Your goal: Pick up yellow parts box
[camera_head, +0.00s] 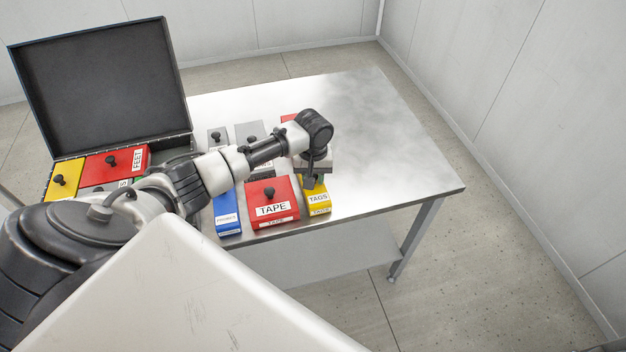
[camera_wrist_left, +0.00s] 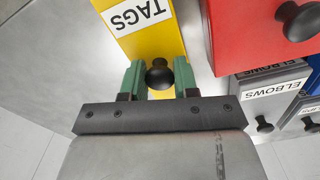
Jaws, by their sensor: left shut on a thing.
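The yellow parts box (camera_head: 319,203) labelled TAGS is on the metal table near its front edge, right of the red TAPE box. In the left wrist view, the yellow box (camera_wrist_left: 150,38) has a black knob (camera_wrist_left: 159,75). My left gripper (camera_wrist_left: 159,80) has its green fingers on either side of the knob, shut on it. In the head view, my left gripper (camera_head: 313,182) is over the yellow box and hides its back part. I cannot tell whether the box is lifted. My right gripper is not in view.
The red TAPE box (camera_head: 272,206) is close on the left, with a blue box (camera_head: 227,214) beyond it. Grey boxes (camera_head: 250,133) stand behind. An open black case (camera_head: 105,90) holds more boxes, including another yellow one (camera_head: 64,179). The table's right side (camera_head: 390,150) is clear.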

